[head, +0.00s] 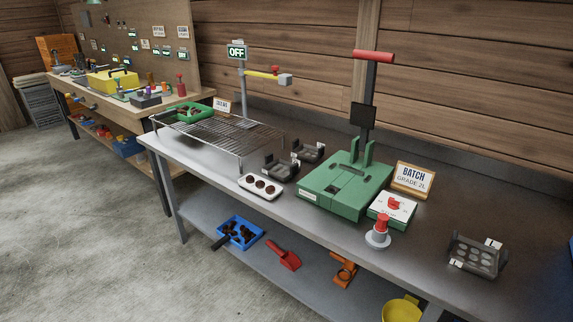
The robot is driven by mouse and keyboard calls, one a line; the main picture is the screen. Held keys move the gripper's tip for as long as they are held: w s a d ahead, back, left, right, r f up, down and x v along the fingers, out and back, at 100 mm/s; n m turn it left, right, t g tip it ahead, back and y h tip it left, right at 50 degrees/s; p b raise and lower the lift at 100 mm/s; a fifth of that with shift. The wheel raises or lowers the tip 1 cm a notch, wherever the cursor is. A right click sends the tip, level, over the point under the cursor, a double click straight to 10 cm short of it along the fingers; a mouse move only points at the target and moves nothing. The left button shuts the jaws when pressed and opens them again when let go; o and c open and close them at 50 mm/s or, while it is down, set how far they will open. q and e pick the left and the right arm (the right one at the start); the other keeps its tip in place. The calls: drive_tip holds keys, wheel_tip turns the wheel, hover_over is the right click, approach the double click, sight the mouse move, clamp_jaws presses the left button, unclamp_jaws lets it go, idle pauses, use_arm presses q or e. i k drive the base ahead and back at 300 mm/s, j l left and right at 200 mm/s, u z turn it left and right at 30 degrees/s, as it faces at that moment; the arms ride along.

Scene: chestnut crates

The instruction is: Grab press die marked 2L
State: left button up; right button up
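Three dark metal pieces that look like press dies are on the grey bench. One die (308,152) lies left of the green press (345,188), and a second die (281,167) lies just in front of it. A third die (478,257), with round holes and small white tags, lies alone at the right. Their marks are too small to read, so I cannot tell which is 2L. A framed card (413,179) behind the press reads BATCH GRADE 2L. Neither of my grippers shows.
A wire rack (220,133) stands at the bench's left, under an OFF sign (236,52). A white tray with dark round items (261,187), a red-button box (393,208) and a red-handled stamp (379,232) sit near the front edge. Bare bench surrounds the right die.

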sight(282, 171)
drive_tip(key=j+z, duration=0.1)
drive_tip(key=z, duration=0.25)
drive_tip(key=i+j+z, duration=0.1)
drive_tip(key=z, duration=0.2)
drive_tip(key=j+z, duration=0.1)
drive_tip(key=z, duration=0.25)
drive_tip(key=i+j+z, duration=0.1)
drive_tip(key=j+z, duration=0.15)
drive_tip(key=j, duration=0.2)
drive_tip(key=j+z, duration=0.3)
drive_tip(key=j, duration=0.15)
